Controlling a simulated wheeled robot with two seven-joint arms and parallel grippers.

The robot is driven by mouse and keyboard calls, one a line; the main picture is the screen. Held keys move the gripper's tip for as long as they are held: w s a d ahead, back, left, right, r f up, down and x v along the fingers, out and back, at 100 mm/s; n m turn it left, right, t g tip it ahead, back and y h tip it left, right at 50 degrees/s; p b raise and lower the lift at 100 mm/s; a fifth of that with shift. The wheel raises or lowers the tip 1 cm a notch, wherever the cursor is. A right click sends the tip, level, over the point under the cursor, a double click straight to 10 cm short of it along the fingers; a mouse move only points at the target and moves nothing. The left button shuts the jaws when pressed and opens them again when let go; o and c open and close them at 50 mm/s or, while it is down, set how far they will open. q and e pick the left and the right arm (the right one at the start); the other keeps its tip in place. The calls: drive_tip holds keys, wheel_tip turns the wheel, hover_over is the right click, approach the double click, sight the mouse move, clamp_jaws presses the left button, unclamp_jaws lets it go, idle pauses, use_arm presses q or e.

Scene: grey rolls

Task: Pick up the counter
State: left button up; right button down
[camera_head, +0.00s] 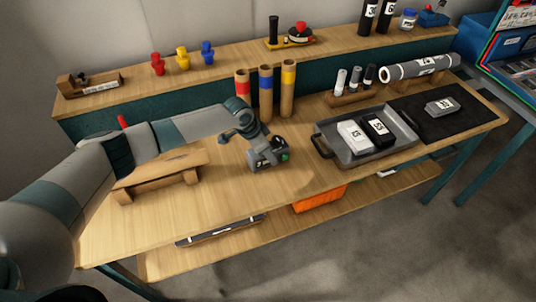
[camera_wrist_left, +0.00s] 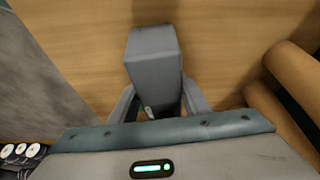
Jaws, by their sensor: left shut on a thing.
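A small dark grey counter (camera_head: 266,155) with a pale display and a green spot sits at the middle of the wooden bench. In the left wrist view a grey block (camera_wrist_left: 153,65), which I take to be the counter, stands between the fingers. My left gripper (camera_wrist_left: 157,105) is shut on it, one finger on each side. In the head view my left arm comes in from the left and reaches down to the counter, and the fingers are hard to make out. Whether the counter is clear of the bench top, I cannot tell. My right gripper is in neither view.
Tubes with red, blue and yellow bands (camera_head: 266,92) stand close behind the counter. A low wooden stand (camera_head: 160,175) is to its left. A grey tray (camera_head: 328,148) with labelled boxes and a black mat (camera_head: 408,107) are to its right. The bench front is clear.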

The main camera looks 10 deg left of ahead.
use_arm(q)
drive_tip(key=shift+r, duration=0.15)
drive_tip(key=shift+r+b, duration=0.4)
drive_tip(key=shift+r, duration=0.1)
wheel_tip(320, 180, up, 2)
drive_tip(key=shift+r+b, duration=0.15)
drive_tip(key=shift+b, duration=0.45)
drive_tip(key=s+d+r+b, duration=0.3)
drive_tip(key=d+r, duration=0.4)
drive_tip(key=d, duration=0.4)
drive_tip(key=shift+s+r+b, duration=0.25)
drive_tip(key=shift+s+b, duration=0.05)
drive_tip(key=shift+s, duration=0.15)
drive_tip(key=s+a+r+n+y, duration=0.1)
drive_tip(key=s+a+r+n, duration=0.2)
drive_tip(key=a, duration=0.2)
drive_tip(key=s+a+r+n+t+y, duration=0.1)
drive_tip(key=s+a+r+n, duration=0.2)
drive_tip(key=a, duration=0.3)
drive_tip(key=s+a+r+n+y, duration=0.1)
drive_tip(key=s+a+r+n, duration=0.3)
drive_tip(key=s+a, duration=0.1)
drive_tip(key=shift+a+t+y, duration=0.3)
drive_tip(key=shift+a+t, duration=0.1)
drive_tip(key=shift+a, duration=0.35)
